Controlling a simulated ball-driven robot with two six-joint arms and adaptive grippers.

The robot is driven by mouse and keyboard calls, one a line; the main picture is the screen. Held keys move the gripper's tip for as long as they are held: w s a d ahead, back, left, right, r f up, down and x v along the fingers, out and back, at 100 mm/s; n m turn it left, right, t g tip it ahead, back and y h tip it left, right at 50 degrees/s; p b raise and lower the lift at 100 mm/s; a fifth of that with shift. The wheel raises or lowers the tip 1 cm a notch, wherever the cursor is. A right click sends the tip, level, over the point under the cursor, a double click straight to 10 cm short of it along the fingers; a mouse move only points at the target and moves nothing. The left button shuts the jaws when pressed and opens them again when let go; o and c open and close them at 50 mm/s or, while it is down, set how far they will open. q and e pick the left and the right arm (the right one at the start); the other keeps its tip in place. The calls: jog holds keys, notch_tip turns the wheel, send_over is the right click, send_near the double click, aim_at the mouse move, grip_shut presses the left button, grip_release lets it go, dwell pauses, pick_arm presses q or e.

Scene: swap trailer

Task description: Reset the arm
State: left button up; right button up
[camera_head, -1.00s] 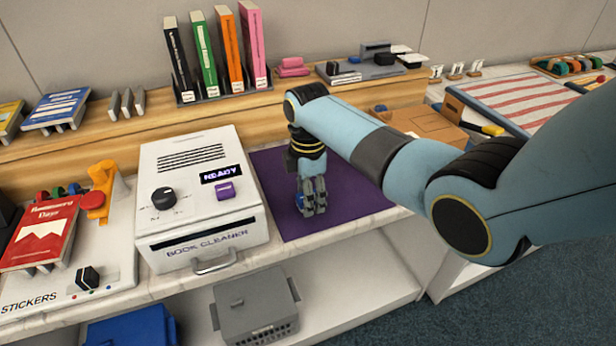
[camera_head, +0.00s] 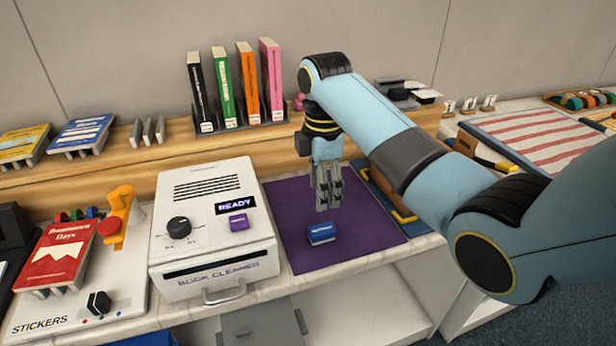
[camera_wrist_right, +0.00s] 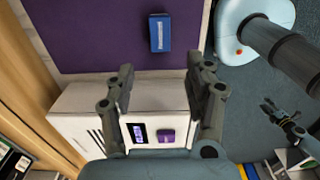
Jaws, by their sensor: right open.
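My right gripper (camera_head: 328,188) points down above the purple mat (camera_head: 284,208), with its fingers apart and empty. A small blue block-like item (camera_head: 321,234) lies on the mat below it, clear of the fingers. In the right wrist view the blue item (camera_wrist_right: 159,32) lies beyond the open fingertips (camera_wrist_right: 161,72), with white lettering along one side. A dark gripper at the lower right of that view (camera_wrist_right: 283,116) looks like my left one; it is too small to read its jaws. The left arm is not in the head view.
The white book cleaner (camera_head: 212,225), reading READY, stands left of the mat. Upright books (camera_head: 235,85) stand on the wooden shelf behind. The stickers board (camera_head: 110,290) lies at left.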

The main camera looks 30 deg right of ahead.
jog(key=s+a+f+m+t, duration=0.1)
jog(key=s+f+m+t, duration=0.15)
jog(key=s+m, duration=0.7)
jog(key=s+a+r+m+t, duration=0.1)
jog(key=s+r+m, duration=0.15)
jog(key=s, duration=0.65)
jog(key=s+a+r+m, duration=0.15)
jog(key=s+r, duration=0.25)
jog(key=s, duration=0.4)
jog(key=s+d+f+m+g+b, duration=0.15)
jog(key=f+b, duration=0.25)
jog(key=f, duration=1.3)
jog(key=d+f+b, duration=0.2)
jog(key=f+b, duration=0.1)
jog(key=f, duration=1.3)
jog(key=s+f+b, duration=0.3)
jog(key=s+f, duration=0.6)
jog(key=f, duration=0.2)
jog(key=s+f+g+b, duration=0.1)
jog(key=s+f+b, duration=0.2)
jog(key=s+f, duration=0.7)
notch_tip(320, 180, down, 2)
jog(key=shift+d+f+h, duration=0.15)
jog(key=shift+d+h, duration=0.15)
jog(key=shift+h, duration=0.1)
